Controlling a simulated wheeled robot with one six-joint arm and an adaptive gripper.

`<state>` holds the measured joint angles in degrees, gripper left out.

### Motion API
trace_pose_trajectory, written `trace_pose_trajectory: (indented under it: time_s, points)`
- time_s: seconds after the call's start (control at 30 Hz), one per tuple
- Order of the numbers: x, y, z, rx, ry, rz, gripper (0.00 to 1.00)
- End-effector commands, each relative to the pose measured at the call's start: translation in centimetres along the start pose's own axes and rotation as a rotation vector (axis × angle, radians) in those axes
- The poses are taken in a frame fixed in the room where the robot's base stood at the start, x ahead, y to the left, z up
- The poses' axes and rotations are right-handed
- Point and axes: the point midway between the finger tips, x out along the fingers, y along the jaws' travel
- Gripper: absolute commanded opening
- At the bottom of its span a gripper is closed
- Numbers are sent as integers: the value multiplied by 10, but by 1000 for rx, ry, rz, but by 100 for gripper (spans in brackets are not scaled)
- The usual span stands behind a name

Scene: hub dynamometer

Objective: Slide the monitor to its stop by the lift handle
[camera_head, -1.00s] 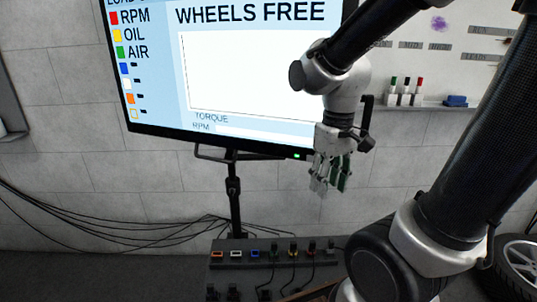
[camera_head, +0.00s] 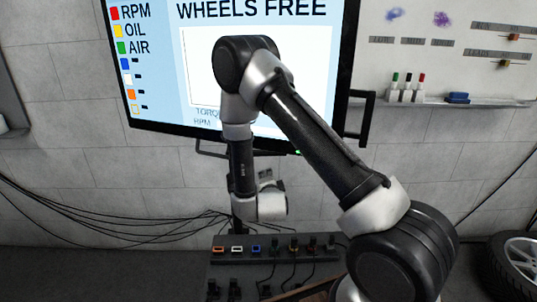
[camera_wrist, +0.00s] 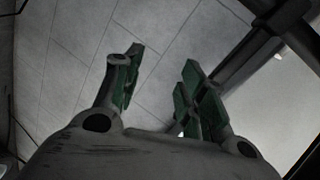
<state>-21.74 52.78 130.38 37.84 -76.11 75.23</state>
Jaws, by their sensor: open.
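The large monitor (camera_head: 165,60) hangs in front of the wall, its screen reading "WHEELS FREE", partly covered by my arm. A thin black bar handle (camera_head: 203,150) shows below its lower edge, its right part hidden behind my arm. Another black upright handle (camera_head: 368,118) stands off its right edge. My gripper (camera_wrist: 162,62) is open and empty, green pads apart, with the wall beyond. In the wrist view, a dark bar or frame edge (camera_wrist: 262,42) passes to the right of the fingers, beside a pale panel. In the head view my wrist hides the fingers, below the monitor.
The stand post under the monitor is mostly behind my wrist. A bench panel with coloured sockets (camera_head: 236,249) and cables lies below. A whiteboard shelf with markers (camera_head: 405,92) is at right, a wheel (camera_head: 520,262) at lower right. Wall left of the stand is clear, except cables.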

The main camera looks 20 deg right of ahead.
Motion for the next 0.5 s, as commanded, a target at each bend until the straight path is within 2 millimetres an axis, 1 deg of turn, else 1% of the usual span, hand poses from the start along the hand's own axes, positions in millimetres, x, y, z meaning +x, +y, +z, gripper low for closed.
trace_pose_trajectory:
  time_s: [0.03,0.1,0.2,0.27,0.37,0.5]
  points:
    - [-1,-20,-8,70,35,-83,41]
    - [-6,-42,-18,160,66,-186,41]
    - [-11,-62,-24,255,73,-277,41]
    - [-9,-64,-25,285,70,-286,41]
    - [0,-66,-26,300,69,-283,41]
    - [22,-72,-29,300,69,-283,41]
